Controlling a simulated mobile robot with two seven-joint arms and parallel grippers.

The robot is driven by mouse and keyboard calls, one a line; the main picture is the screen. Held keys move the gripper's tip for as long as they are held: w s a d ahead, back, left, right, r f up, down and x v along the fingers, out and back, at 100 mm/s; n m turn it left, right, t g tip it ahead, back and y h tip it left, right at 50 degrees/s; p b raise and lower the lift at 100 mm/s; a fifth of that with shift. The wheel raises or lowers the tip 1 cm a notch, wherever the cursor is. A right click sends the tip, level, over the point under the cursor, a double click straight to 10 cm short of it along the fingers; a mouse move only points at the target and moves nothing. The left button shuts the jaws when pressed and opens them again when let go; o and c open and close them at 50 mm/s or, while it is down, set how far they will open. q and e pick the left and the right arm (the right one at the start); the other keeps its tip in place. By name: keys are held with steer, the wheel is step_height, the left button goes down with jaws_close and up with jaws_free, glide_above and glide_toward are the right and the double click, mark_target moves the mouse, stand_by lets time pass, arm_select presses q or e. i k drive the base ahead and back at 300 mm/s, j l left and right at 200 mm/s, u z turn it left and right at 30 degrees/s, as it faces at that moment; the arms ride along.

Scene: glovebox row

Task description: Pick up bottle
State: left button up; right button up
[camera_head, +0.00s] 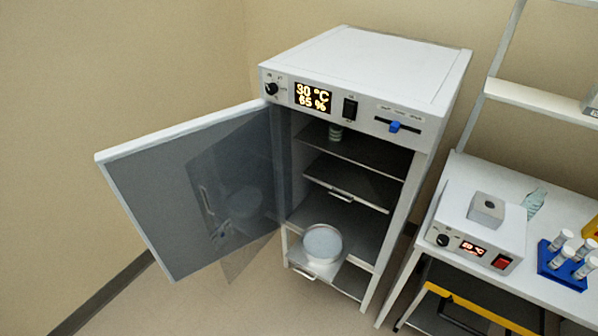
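Neither of my grippers is in view.
The incubator's glass door (190,190) is swung wide open to the left. A round dish (322,242) sits on the lower, pulled-out shelf. On the bench are a heating block (480,235) and a blue tube rack (562,268). The floor in front is clear.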

mark_target(533, 201)
steer(key=z, duration=1.45)
steer(key=i+l+z, duration=0.2)
steer(key=i+l, duration=0.15)
steer(key=i, duration=0.3)
steer(key=i+l+z, duration=0.2)
steer(key=i, duration=0.5)
steer(key=i+l+z, duration=0.2)
steer(key=i, duration=0.5)
